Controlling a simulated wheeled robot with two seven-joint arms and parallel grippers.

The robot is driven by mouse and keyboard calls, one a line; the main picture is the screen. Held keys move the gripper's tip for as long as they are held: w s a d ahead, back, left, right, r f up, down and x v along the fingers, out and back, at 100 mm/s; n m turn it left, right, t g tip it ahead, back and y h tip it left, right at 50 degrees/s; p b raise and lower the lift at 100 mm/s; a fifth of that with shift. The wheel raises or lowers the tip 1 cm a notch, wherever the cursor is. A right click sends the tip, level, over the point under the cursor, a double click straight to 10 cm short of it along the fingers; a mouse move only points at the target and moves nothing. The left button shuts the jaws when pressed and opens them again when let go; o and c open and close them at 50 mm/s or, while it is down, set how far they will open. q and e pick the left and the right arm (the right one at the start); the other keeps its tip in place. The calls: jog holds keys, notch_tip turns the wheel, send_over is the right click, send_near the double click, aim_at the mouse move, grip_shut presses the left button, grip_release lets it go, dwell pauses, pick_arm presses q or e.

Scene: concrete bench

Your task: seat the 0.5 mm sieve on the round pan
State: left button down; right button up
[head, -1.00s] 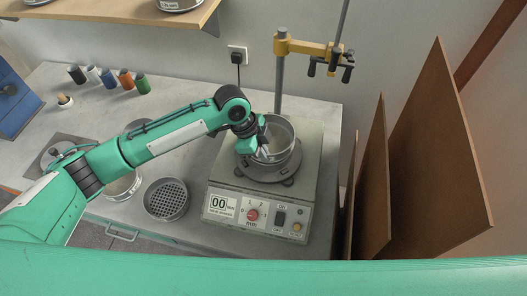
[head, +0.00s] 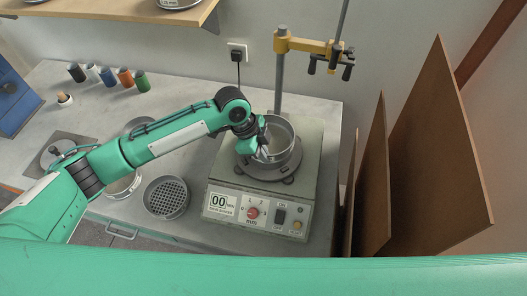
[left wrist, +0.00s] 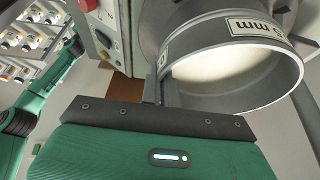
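The 0.5 mm sieve (head: 283,130), a grey metal ring with a pale mesh, is over the shaker's round top. In the left wrist view the sieve (left wrist: 240,52) shows a white label on its wall, only partly in frame, ending in "mm". My left gripper (head: 263,151) is at the sieve's near left side. In the left wrist view its fingers (left wrist: 160,92) are closed on the sieve's wall. A lower grey ring (head: 291,161), seemingly the round pan, is under the sieve; I cannot tell whether they touch. My right gripper is not in view.
The shaker (head: 219,178) has a front panel with a knob. A perforated sieve (head: 166,198) lies to its left. A clamp stand (head: 279,85) rises behind. Brown boards (head: 430,150) lean at the right. Several small jars (head: 125,77) stand at the back left.

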pick_arm(q)
jog(key=c, duration=1.6)
grip_release()
jog(key=b+v, duration=0.4)
jog(key=v, duration=1)
jog(key=shift+s, duration=0.1)
jog(key=shift+f, duration=0.1)
